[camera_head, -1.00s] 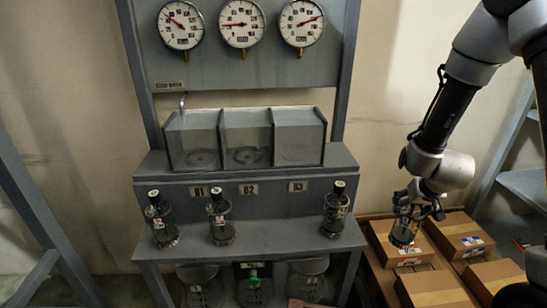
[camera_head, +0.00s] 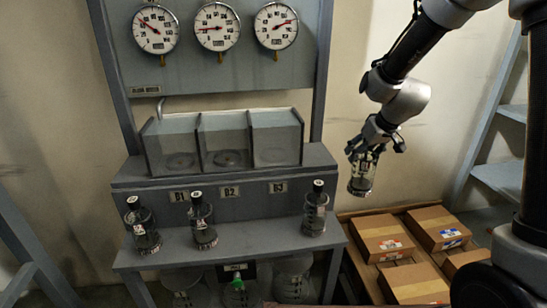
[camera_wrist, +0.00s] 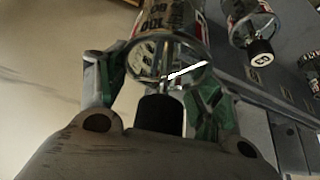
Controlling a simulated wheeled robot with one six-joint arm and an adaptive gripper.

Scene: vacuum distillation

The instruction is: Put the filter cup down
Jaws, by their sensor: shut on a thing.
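My gripper (camera_head: 372,148) is shut on the filter cup (camera_head: 360,184), a clear glass cylinder with a dark base. It holds the cup upright in the air, to the right of the grey bench and above the cardboard boxes. In the wrist view the filter cup (camera_wrist: 172,38) sits between the green-padded fingers, with printed markings on its glass. The grey bench's lower shelf (camera_head: 265,243) bears several similar glass vessels with black caps, two at the left (camera_head: 142,226) and one at the right (camera_head: 315,212).
Three gauges (camera_head: 217,28) hang on the panel above. Cardboard boxes (camera_head: 383,236) lie in a tray at the right. The lower shelf has a clear stretch between the middle and right vessels.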

